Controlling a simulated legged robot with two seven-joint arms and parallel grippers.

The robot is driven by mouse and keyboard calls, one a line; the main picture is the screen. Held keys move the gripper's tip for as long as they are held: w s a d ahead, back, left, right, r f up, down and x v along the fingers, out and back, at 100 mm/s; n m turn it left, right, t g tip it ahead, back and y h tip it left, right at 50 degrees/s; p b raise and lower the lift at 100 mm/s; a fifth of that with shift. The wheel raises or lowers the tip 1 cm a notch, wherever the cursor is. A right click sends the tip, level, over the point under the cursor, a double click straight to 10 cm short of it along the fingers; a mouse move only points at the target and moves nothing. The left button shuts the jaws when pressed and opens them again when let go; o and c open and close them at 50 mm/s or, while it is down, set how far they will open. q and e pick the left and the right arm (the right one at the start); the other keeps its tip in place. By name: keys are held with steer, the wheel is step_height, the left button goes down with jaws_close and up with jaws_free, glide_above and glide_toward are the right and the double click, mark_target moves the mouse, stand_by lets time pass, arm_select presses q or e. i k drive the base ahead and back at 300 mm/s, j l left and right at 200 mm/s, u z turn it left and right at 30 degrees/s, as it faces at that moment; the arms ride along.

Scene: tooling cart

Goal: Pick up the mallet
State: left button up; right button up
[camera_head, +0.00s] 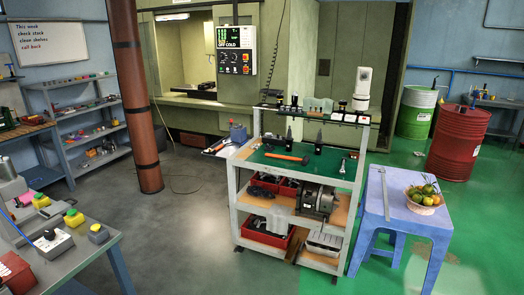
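The mallet (287,157), with an orange handle and a dark head, appears to be the hammer-like tool lying on the green top of the tooling cart (234,200). Its handle points left and its head is at the right end. Dark upright tools (319,142) stand close behind and beside it on the same surface. Neither of my grippers is in view.
A blue stool (405,218) with a fruit bowl (423,199) stands right of the cart. Red (458,143) and green (416,111) drums stand behind it. A brown column (135,100) and a workbench (60,262) are at left. Grey floor (190,230) before the cart is clear.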

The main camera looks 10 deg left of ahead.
mark_target(303, 162)
steer(key=i+j+u, duration=0.1)
steer(key=i+j, duration=0.35)
steer(key=i, duration=0.2)
steer(key=i+j+u, duration=0.1)
steer(key=i+j, duration=0.25)
steer(key=i, duration=0.25)
steer(key=i+j+u, duration=0.15)
steer(key=i+j, duration=0.2)
steer(key=i, duration=0.35)
steer(key=i+j+u, duration=0.1)
steer(key=i+j, duration=0.15)
steer(key=i, duration=0.4)
steer(key=i+j+u, duration=0.1)
steer(key=i, duration=0.6)
steer(key=i+j+u, duration=0.1)
steer(key=i, duration=0.55)
steer(key=j, duration=0.15)
